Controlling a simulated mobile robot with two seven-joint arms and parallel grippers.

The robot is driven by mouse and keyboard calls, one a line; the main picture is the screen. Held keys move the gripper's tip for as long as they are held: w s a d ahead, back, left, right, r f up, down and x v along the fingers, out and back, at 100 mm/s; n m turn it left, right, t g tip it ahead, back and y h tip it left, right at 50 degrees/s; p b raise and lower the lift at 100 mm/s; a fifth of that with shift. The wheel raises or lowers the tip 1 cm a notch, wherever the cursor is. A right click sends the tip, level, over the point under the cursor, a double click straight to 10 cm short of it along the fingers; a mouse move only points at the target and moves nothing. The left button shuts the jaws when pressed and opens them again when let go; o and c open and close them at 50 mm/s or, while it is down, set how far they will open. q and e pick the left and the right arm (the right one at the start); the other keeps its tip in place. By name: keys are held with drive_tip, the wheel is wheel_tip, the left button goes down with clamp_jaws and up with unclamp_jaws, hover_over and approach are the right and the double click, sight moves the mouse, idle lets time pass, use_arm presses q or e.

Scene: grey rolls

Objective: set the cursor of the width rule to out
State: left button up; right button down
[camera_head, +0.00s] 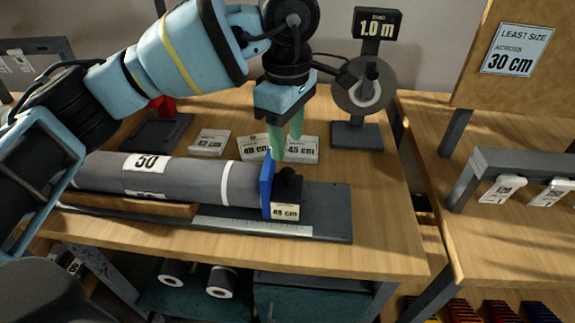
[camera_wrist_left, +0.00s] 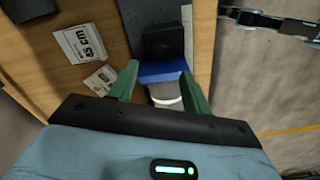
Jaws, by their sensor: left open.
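The width rule (camera_head: 335,212) is a dark bar on the table with a pale scale strip (camera_head: 250,226) along its front. Its cursor (camera_head: 267,185) is a blue upright plate with a black knobbed block (camera_head: 289,188) on its right, bearing a small cm label. The plate stands at the right end of a grey roll (camera_head: 200,180) labelled 50; any small gap is unclear. My left gripper (camera_head: 286,157) is open, fingers down, just above and behind the cursor. In the wrist view, the blue plate (camera_wrist_left: 163,70) appears between the green fingers (camera_wrist_left: 158,82), with the black block (camera_wrist_left: 164,42) beyond. No hold shows.
Several cm cards (camera_head: 300,150) lie behind the roll. A 1.0 m stand (camera_head: 357,135) with a roll is at the back right. A wooden cradle piece (camera_head: 130,203) lies in front. A board reading least size across 30 cm (camera_head: 516,50) stands right. The rule's right end is clear.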

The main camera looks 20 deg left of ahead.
sight(288, 172)
use_arm(q)
wheel_tip(288, 172, down, 7)
idle(0.4)
drive_tip(key=shift+d, duration=0.1)
clamp_jaws()
